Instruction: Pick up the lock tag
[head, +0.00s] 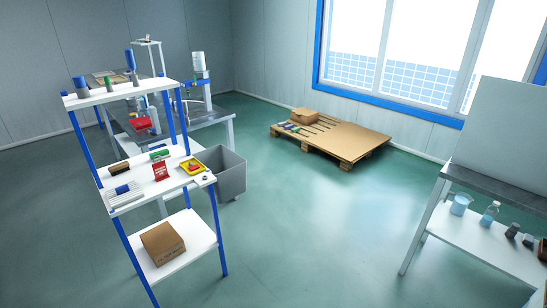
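A small red tag with white markings (160,171), which looks like the lock tag, is on the middle shelf (178,180) of the blue-legged rack at the left. It appears to stand upright near the middle of that shelf. Its markings are too small to read. My gripper is not in the head view.
Beside the tag are a yellow tray (193,167), a brown brush-like block (119,168) and a blue-and-white item (123,190). A cardboard box (162,243) sits on the lower shelf. A grey bin (231,174) stands behind the rack. The central floor is clear.

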